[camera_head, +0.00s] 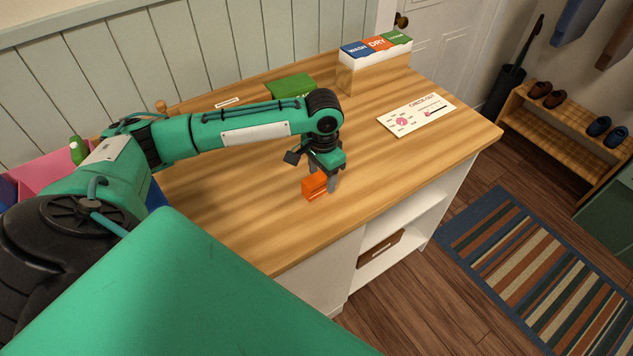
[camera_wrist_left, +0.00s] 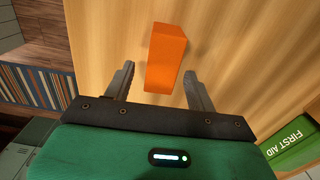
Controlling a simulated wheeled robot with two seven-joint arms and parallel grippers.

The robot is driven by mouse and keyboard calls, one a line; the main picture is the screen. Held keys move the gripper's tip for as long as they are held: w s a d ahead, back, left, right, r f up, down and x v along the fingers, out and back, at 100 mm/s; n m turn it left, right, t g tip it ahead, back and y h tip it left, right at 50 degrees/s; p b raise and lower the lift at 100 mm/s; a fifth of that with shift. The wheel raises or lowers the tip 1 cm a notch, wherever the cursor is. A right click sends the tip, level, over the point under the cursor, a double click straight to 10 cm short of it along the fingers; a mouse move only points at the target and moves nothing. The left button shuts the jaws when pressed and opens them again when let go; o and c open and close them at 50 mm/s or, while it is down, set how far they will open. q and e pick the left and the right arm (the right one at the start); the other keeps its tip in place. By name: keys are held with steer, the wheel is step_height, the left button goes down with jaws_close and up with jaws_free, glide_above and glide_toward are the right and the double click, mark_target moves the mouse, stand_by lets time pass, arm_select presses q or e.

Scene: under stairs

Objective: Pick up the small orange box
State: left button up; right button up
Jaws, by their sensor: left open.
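The small orange box (camera_head: 315,186) stands on the wooden counter (camera_head: 370,150), near its front edge. My left gripper (camera_head: 323,180) points down at the box from above. In the left wrist view the orange box (camera_wrist_left: 165,60) lies between the two open fingers of the left gripper (camera_wrist_left: 158,85), with a visible gap on either side. The fingers do not appear to touch it. My right gripper is not in view.
A green first aid item (camera_head: 290,86) lies toward the back of the counter, and it also shows in the left wrist view (camera_wrist_left: 292,143). A divided box with coloured tabs (camera_head: 374,68) stands at the back right. A check-out card (camera_head: 416,115) lies to the right. The counter around the orange box is clear.

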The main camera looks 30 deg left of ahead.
mark_target(322, 175)
arm_select(q)
steer(key=shift+f, duration=1.2)
steer(key=c, duration=1)
steer(key=shift+c, duration=0.3)
steer(key=shift+r, duration=0.15)
step_height(322, 175, up, 20)
steer(key=b, duration=0.2)
steer(key=o, duration=0.3)
jaws_close()
